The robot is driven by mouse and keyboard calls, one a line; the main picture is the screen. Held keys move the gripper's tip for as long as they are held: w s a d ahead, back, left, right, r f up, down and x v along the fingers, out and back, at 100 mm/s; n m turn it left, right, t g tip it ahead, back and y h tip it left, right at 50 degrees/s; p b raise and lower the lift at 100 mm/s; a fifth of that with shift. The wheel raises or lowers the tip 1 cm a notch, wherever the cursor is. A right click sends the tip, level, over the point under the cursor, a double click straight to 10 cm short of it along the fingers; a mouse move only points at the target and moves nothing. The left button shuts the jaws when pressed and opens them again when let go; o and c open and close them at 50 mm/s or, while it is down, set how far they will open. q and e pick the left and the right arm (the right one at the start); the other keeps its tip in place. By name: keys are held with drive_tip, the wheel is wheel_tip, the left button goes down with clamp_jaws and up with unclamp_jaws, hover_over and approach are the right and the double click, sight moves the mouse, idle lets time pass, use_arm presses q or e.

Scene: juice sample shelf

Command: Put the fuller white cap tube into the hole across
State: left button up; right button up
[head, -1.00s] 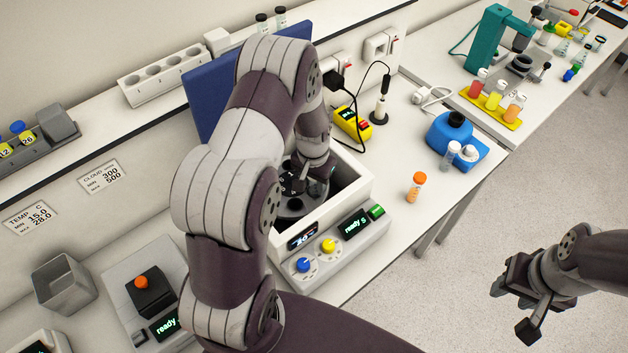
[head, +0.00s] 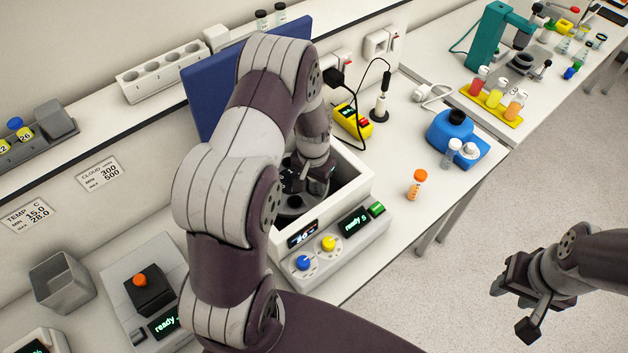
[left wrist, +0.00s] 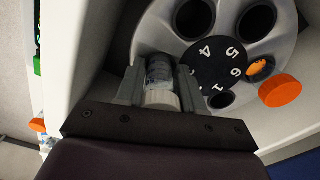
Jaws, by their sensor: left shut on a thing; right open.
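My left gripper (left wrist: 160,85) is shut on a white cap tube (left wrist: 160,72), its white cap towards the wrist. The tube is at the edge of the grey rotor (left wrist: 280,45); I cannot tell whether its tip is in a hole. The rotor has a black numbered hub (left wrist: 215,62), several dark open holes and an orange-capped tube (left wrist: 280,90) by number 6. In the head view my left gripper (head: 308,178) is inside the white centrifuge (head: 352,205), and the tube is hidden. My right gripper (head: 514,305) is open and empty over the floor.
The centrifuge's blue lid (head: 225,85) stands open behind the arm. An orange-capped tube (head: 417,184) stands right of the centrifuge. A blue device (head: 452,128) has a clear tube (head: 452,153) beside it. The centrifuge walls closely surround my left gripper.

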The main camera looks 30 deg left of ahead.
use_arm(q)
drive_tip(key=shift+s, duration=0.15)
drive_tip(key=shift+w+r+p, duration=0.2)
drive_tip(key=shift+r+p, duration=0.3)
drive_tip(key=shift+p, duration=0.05)
drive_tip(key=shift+s+r+p, duration=0.1)
drive_tip(key=shift+r+p, duration=0.65)
drive_tip(key=shift+r, duration=0.3)
drive_tip(key=shift+r+p, duration=0.75)
drive_tip(key=shift+r, duration=0.2)
drive_tip(key=o, duration=1.2)
